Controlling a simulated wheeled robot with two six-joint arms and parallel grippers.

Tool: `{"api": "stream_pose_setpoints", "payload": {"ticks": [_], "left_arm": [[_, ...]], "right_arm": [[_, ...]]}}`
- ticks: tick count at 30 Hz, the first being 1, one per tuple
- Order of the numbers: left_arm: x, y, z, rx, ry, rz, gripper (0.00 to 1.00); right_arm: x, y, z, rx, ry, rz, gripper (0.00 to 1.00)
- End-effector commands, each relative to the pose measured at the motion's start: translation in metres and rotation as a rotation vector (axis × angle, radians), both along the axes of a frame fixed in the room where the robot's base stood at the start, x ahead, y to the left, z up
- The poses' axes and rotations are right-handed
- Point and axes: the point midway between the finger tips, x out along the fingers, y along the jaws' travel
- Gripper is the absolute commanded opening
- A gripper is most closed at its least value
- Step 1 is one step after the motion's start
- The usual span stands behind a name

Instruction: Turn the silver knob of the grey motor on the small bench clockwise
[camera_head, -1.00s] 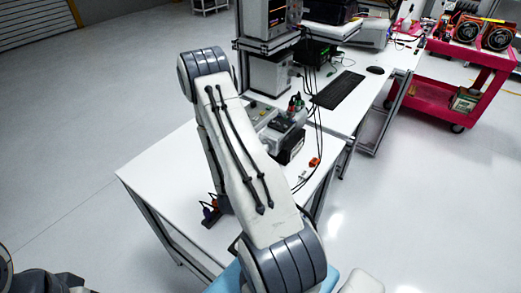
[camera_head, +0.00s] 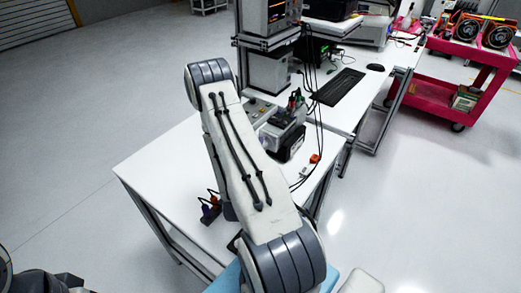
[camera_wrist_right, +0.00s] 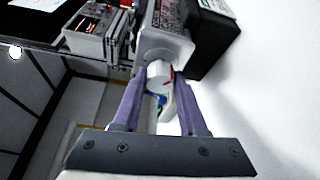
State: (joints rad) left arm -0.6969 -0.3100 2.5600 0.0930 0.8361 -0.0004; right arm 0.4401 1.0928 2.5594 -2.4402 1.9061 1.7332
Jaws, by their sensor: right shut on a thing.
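The grey motor (camera_head: 281,129) stands on the small bench (camera_head: 150,172), partly behind my right arm in the head view. In the right wrist view the grey motor (camera_wrist_right: 165,42) is at the top centre, with its black end block (camera_wrist_right: 213,40) to the right. Its silver knob (camera_wrist_right: 158,76) points toward the wrist camera. My right gripper (camera_wrist_right: 157,80) has its two purple fingers on either side of the knob and is shut on it. In the head view this gripper is hidden behind my arm. My left gripper does not show.
A grey control box (camera_wrist_right: 86,28) stands left of the motor. Several dark connectors (camera_head: 210,209) lie at the bench's front left. A small orange part (camera_head: 314,159) and cables lie right of the motor. A desk with a keyboard (camera_head: 338,88) adjoins behind. The bench's left part is bare.

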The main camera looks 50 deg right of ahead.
Motion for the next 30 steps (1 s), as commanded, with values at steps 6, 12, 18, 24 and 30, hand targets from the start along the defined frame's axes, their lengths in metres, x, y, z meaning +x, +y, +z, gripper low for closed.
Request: {"api": "stream_pose_setpoints", "payload": {"ticks": [6, 12, 18, 24, 30], "left_arm": [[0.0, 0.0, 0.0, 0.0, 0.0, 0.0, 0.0], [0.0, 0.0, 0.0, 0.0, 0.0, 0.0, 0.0], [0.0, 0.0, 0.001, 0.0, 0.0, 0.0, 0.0], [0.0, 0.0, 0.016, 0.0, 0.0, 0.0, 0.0], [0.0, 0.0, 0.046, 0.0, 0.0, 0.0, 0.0]], "right_arm": [[-0.001, 0.0, -0.001, 0.001, 0.003, -0.004, 0.0], [-0.001, 0.0, 0.0, 0.001, 0.004, -0.003, 0.72], [-0.001, 0.0, 0.0, 0.0, 0.004, -0.002, 0.72], [-0.005, 0.012, 0.004, 0.004, 0.009, 0.001, 0.72], [-0.02, 0.043, 0.008, 0.003, 0.014, 0.007, 0.72]]}}
